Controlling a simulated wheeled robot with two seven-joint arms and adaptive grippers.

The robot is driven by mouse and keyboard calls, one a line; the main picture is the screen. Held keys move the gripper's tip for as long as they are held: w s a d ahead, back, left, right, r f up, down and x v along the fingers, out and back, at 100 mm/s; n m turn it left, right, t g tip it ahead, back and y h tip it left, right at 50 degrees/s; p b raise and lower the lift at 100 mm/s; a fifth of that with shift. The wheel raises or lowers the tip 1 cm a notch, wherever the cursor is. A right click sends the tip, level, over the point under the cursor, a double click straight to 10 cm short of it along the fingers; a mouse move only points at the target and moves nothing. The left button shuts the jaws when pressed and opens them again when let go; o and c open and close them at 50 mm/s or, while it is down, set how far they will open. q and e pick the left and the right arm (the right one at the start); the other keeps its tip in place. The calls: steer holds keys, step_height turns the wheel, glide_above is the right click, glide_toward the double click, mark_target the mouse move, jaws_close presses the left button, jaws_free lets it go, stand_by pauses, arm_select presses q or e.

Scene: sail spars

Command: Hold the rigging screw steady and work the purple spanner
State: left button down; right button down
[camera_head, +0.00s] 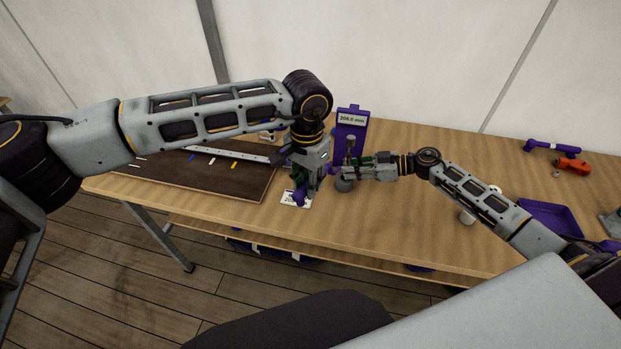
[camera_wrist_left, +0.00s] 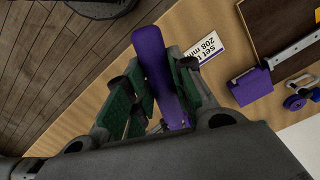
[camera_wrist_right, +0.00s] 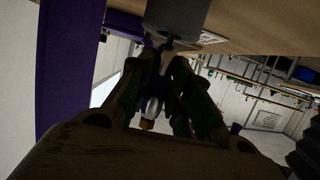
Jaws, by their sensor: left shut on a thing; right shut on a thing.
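The purple spanner (camera_wrist_left: 158,70) lies between the green-padded fingers of my left gripper (camera_wrist_left: 150,95), which is shut on it. Its purple end (camera_head: 300,196) shows below that gripper (camera_head: 306,170) in the head view. My right gripper (camera_head: 350,172) is shut on the rigging screw, which stands at the purple gauge stand (camera_head: 350,131). In the right wrist view, the metal screw (camera_wrist_right: 152,100) runs between the fingers (camera_wrist_right: 160,75) below a grey cylinder (camera_wrist_right: 177,16). The stand's display reads 206.0 mm. Where the spanner meets the screw is hidden by my left gripper.
A card (camera_wrist_left: 205,46) reads "set 208 mm" at the table's front edge. A dark board (camera_head: 205,184) with a metal rail is at left.

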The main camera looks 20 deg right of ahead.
steer(key=shift+s+f, duration=0.2)
steer(key=shift+f, duration=0.15)
steer(key=c, duration=1.4)
jaws_free()
steer(key=shift+w, duration=0.1)
steer(key=shift+o, duration=0.8)
steer(key=shift+w+r, duration=0.1)
steer(key=shift+r, duration=0.05)
steer(key=shift+r, duration=0.1)
steer(key=shift+d, duration=0.2)
steer(key=v, duration=1.1)
steer(key=shift+d, duration=0.2)
steer(key=shift+s+r, duration=0.1)
steer(key=shift+s, duration=0.15)
